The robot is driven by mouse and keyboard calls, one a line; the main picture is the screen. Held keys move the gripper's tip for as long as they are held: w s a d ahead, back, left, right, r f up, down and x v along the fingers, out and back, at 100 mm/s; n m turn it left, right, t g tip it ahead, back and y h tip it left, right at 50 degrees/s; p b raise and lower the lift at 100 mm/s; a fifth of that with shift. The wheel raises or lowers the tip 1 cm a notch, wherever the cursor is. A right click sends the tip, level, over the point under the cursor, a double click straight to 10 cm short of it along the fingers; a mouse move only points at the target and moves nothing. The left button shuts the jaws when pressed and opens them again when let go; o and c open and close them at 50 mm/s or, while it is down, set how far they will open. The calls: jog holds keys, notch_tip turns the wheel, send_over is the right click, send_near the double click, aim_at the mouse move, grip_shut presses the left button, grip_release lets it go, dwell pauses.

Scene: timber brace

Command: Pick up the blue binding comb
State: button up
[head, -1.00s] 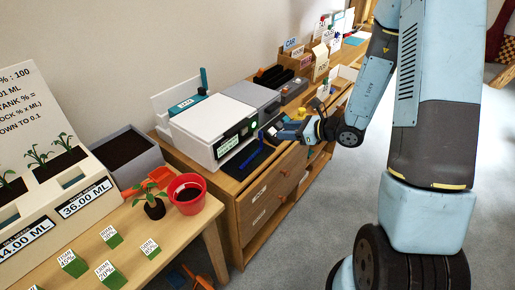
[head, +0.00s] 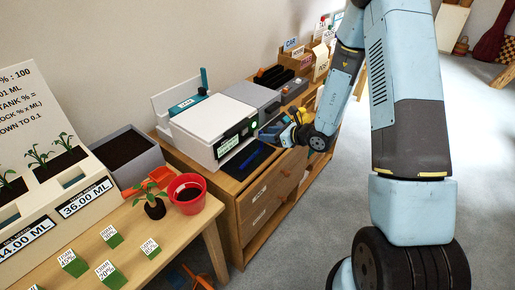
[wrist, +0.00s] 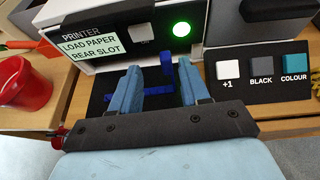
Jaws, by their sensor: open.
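The blue binding comb (wrist: 167,68) lies on a black mat in front of the printer. In the wrist view one blue piece shows between my fingers, and a blue strip runs to the left, partly hidden by my left finger. In the head view the comb (head: 250,158) is a dark blue strip on the mat. My gripper (wrist: 159,68) is open, with its two light blue fingers pointing toward the printer and nothing clearly held. In the head view my gripper (head: 268,133) is just right of the printer's front, above the mat's far end.
The white printer (head: 212,130) with a lit green button stands behind the mat (wrist: 95,105). A panel with white, black and teal buttons (wrist: 262,72) is to the right. A red pot (head: 187,193) and plant stand left. The wooden cabinet (head: 265,205) has drawers in front.

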aim_at(261, 131)
jog(key=x, duration=0.5)
jog(key=shift+w+d, duration=0.15)
jog(key=shift+w, duration=0.15)
grip_shut()
